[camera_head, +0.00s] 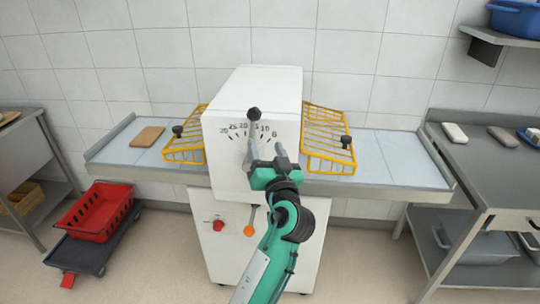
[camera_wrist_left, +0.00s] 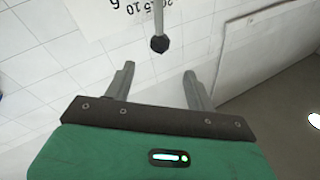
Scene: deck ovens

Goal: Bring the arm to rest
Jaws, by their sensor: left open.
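My left gripper (camera_head: 265,146) is in front of the white machine body (camera_head: 228,165), a little below the dial lever's black knob (camera_head: 254,113). In the left wrist view the gripper (camera_wrist_left: 158,69) is open, its two grey fingers spread with nothing between them. The black knob also shows in that view (camera_wrist_left: 159,44), just beyond the fingertips and apart from them. The lever stands roughly upright over the printed number scale (camera_head: 236,126). My right gripper is not in view.
Yellow wire guards (camera_head: 327,138) flank the machine over its grey side tables (camera_head: 385,160). A brown slab (camera_head: 147,136) lies on the left one. A red basket (camera_head: 95,211) stands on a dark trolley at left. A grey bench (camera_head: 480,165) is at right. Open floor lies between.

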